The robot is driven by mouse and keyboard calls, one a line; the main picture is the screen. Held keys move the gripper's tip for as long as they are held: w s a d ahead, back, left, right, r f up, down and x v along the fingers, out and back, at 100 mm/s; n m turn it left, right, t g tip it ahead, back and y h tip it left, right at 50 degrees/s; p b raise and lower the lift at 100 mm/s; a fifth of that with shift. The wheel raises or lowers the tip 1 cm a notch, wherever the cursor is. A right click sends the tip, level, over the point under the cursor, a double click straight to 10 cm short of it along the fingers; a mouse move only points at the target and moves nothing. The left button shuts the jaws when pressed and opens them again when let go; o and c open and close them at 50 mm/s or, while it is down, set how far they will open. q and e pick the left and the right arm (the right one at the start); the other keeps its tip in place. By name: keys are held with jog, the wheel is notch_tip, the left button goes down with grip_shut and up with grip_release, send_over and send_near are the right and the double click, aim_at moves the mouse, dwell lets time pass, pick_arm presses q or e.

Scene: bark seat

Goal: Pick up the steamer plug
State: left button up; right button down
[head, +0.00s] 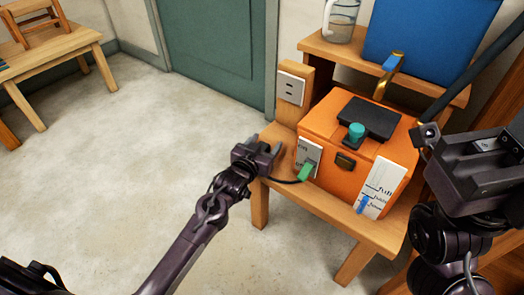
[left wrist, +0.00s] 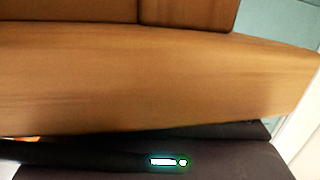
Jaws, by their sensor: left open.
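The steamer is an orange box (head: 340,150) with a black top plate and a teal knob, on a wooden bench. I cannot make out the plug itself; the cord's end is hidden at the gripper. My left gripper is open at the bench's left edge, its fingers pointing toward the bench. The left wrist view shows wood (left wrist: 150,80) close up and a dark part with a small light along the bottom. My right gripper (head: 490,160) is large at the right edge; its jaw gap is unclear.
A wall outlet (head: 290,88) sits on a wooden post behind the bench. A shelf behind the steamer holds a glass jug (head: 340,20) and a blue panel (head: 430,35). A small table (head: 50,65) stands far left. The floor (head: 120,170) between is clear.

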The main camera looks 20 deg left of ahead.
pick_arm(q)
jog(key=shift+c, duration=0.3)
jog(key=c, duration=1)
jog(key=shift+r, duration=0.1)
